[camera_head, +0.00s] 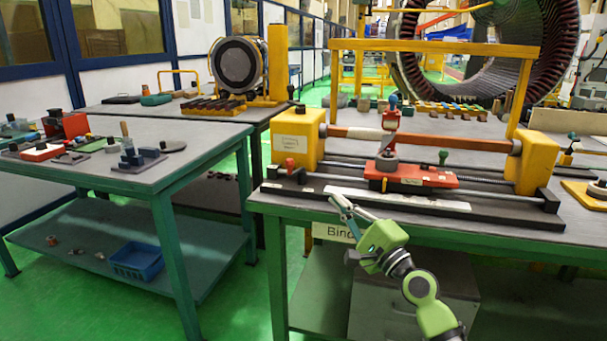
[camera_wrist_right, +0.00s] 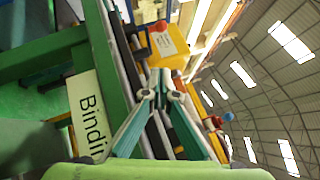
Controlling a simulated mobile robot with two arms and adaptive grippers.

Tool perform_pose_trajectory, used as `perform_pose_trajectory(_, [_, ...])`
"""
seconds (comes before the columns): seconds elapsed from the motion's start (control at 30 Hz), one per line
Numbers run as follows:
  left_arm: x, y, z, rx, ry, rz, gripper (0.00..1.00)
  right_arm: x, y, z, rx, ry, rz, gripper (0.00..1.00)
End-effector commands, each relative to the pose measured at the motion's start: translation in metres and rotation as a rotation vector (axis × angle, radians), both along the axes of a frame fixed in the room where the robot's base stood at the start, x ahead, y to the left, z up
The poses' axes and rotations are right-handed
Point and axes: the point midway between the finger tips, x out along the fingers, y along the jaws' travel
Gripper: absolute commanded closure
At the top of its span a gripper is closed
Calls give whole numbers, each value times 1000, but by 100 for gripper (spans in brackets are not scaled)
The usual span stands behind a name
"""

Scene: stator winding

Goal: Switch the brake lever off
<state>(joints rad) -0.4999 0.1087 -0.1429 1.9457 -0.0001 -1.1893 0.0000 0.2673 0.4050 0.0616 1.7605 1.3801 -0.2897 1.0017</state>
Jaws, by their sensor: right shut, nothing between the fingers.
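The winding machine has a yellow left block (camera_head: 297,135) and a red carriage (camera_head: 410,177) on rails. A green-knobbed lever (camera_head: 443,157) stands on the carriage. No label shows which one is the brake lever. My right gripper (camera_head: 338,202) is shut and empty, in front of the table edge, below and right of the red-knobbed lever and apart from it. My left gripper is not in view.
The black machine base (camera_head: 420,206) runs along the green table's front edge. A "Binding" sign (camera_head: 333,232) hangs below that edge, close behind my right gripper. A left table (camera_head: 110,178) holds several small parts. A gap of green floor separates the tables.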

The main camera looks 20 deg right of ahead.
Motion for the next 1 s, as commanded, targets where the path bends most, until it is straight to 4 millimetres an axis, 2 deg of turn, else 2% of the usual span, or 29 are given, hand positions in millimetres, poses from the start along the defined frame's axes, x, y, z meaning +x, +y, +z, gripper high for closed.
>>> perform_pose_trajectory(0.37, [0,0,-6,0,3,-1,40,69,20,22,1,-1,2,100])
perform_pose_trajectory(0.47, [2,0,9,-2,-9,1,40,88,25,27,0,-2,2,100])
perform_pose_trajectory(0.7, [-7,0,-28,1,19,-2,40,95,46,38,1,1,2,100])
perform_pose_trajectory(1.0, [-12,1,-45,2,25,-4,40,100,57,42,-1,0,1,100])
